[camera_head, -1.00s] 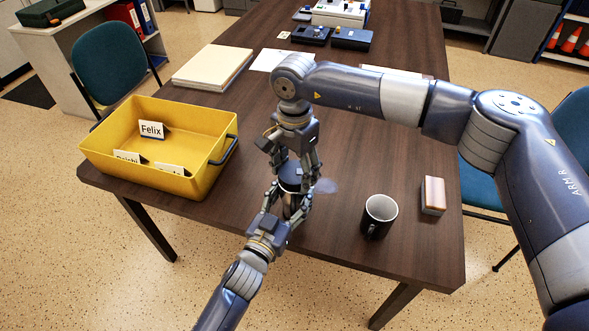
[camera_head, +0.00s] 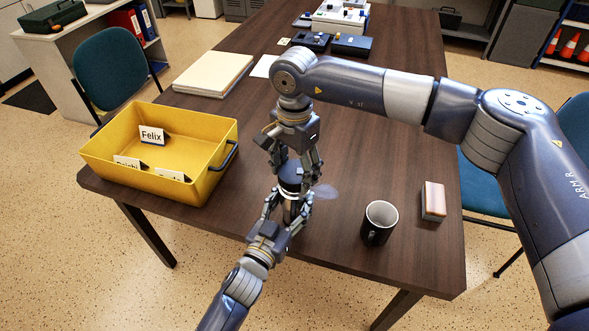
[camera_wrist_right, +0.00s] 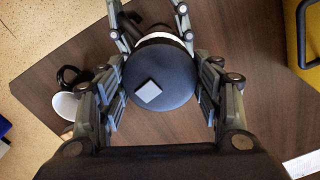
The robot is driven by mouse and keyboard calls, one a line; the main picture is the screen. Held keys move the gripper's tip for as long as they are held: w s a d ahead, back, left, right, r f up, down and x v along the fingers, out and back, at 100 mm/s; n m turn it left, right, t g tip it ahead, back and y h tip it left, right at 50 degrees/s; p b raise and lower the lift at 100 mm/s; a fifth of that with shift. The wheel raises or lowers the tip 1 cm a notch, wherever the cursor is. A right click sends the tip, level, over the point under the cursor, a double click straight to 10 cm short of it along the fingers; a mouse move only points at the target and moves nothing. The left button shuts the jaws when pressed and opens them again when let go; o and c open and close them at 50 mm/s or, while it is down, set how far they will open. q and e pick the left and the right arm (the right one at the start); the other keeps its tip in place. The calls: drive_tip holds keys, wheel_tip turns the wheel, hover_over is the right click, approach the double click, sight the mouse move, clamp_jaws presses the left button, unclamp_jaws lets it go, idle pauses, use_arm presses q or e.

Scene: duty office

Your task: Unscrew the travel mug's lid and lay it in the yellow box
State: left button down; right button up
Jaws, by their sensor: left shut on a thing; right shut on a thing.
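The travel mug (camera_head: 289,207) stands on the table's near part, mostly hidden by my gripper fingers. Its round dark blue lid (camera_head: 291,179) is at the top; in the right wrist view the lid (camera_wrist_right: 173,82) shows a small pale square. My right gripper (camera_head: 293,173) comes down from above and is shut on the lid. My left gripper (camera_head: 288,208) comes in from the lower left and is shut around the mug's body. I cannot tell if a gap exists between lid and mug. The yellow box (camera_head: 205,184) stands open to the left.
Name cards, one reading Felix (camera_head: 152,135), stand in the box. A black mug (camera_head: 376,228) and a small pinkish block (camera_head: 433,201) are at the right. A faint bluish round patch (camera_head: 326,191) lies beside the travel mug. Papers (camera_head: 213,72) lie farther back.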

sight(295, 171)
drive_tip(key=shift+r, duration=1.9)
use_arm(q)
drive_tip(key=c, duration=0.5)
unclamp_jaws()
